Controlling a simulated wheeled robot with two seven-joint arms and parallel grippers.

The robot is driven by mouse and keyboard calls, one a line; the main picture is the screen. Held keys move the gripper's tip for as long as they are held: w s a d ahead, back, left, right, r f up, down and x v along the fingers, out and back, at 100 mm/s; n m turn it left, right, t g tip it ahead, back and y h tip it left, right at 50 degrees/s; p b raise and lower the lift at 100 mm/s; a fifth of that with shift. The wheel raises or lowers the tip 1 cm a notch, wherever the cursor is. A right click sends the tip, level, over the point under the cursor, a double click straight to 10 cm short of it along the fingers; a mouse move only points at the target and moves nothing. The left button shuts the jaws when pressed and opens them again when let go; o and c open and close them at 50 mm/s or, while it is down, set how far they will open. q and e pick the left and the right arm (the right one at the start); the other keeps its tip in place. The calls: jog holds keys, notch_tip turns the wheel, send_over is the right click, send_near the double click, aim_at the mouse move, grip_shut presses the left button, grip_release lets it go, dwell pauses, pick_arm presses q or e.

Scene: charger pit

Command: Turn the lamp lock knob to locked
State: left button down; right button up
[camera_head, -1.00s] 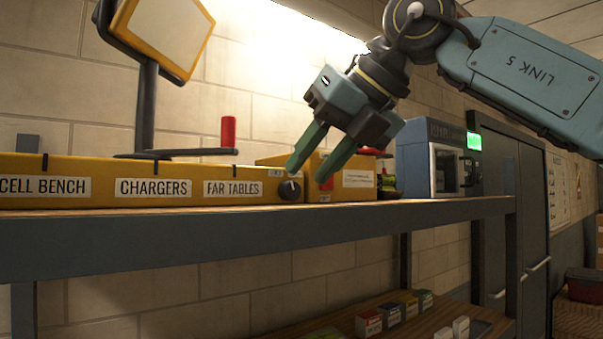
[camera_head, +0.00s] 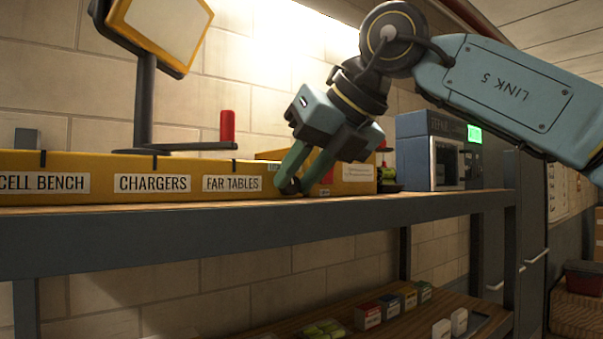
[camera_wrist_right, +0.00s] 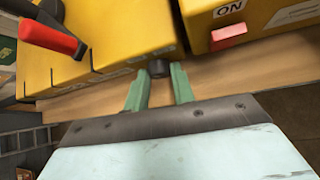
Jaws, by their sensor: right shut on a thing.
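The lamp lock knob (camera_head: 290,186) is a small dark round knob at the right end of the long yellow box front, right of the FAR TABLES label. My right gripper (camera_head: 292,184) has its green fingers around the knob, shut on it. In the right wrist view the dark knob (camera_wrist_right: 158,68) sits between the fingertips (camera_wrist_right: 158,77), against the yellow box. The fingers hide much of the knob, so its turn position cannot be read. My left gripper is not in view.
The yellow box (camera_head: 100,165) stands on a wooden shelf (camera_head: 200,213). A red-handled lever (camera_head: 228,128) and lamp panel (camera_head: 165,32) rise above it. A second yellow box (camera_wrist_right: 260,20) with a red switch (camera_wrist_right: 229,35) is close to the right. A blue-grey machine (camera_head: 435,150) stands further right.

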jog(key=h, duration=0.1)
jog(key=n+t+h, duration=0.1)
jog(key=n+t+h+b, duration=0.1)
jog(key=shift+s+a, duration=0.25)
jog(key=shift+a, duration=0.05)
jog(key=o, duration=0.7)
jog(key=b+v, duration=0.1)
jog(key=v, duration=1.2)
jog(key=shift+s+b, duration=0.2)
jog(key=shift+b, duration=0.15)
